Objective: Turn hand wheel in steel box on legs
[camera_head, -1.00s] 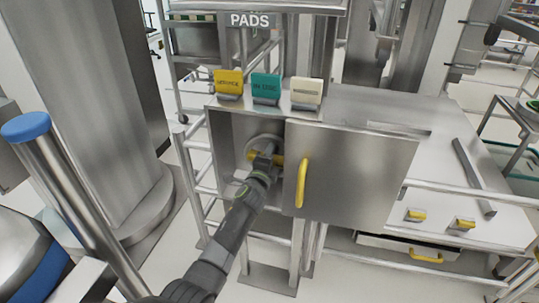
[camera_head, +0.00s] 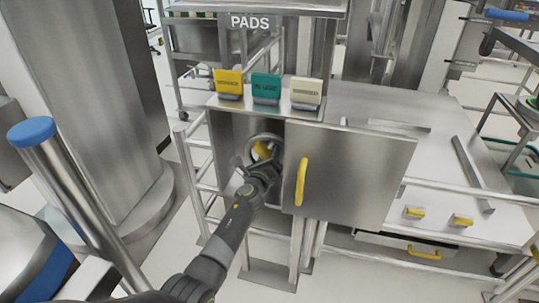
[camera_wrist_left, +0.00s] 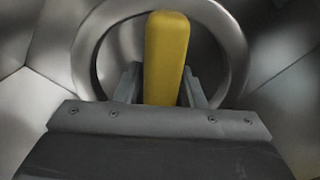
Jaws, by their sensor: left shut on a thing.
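The steel box on legs (camera_head: 228,125) stands open at its left part, with a hand wheel (camera_head: 279,141) inside. The wheel is a grey metal ring with a yellow grip bar (camera_head: 261,150). My left gripper (camera_head: 262,161) reaches into the box and is shut on the yellow bar. In the left wrist view the bar (camera_wrist_left: 166,50) stands upright between the fingers (camera_wrist_left: 163,82), in front of the ring (camera_wrist_left: 86,50). The fingertips are partly hidden behind the bar. My right gripper is not in view.
The box door (camera_head: 349,178) with a yellow handle (camera_head: 301,182) is just right of my left gripper. Yellow, teal and cream signs (camera_head: 266,88) stand on top of the box. A steel bench (camera_head: 455,140) lies to the right, a blue-capped post (camera_head: 60,170) to the left.

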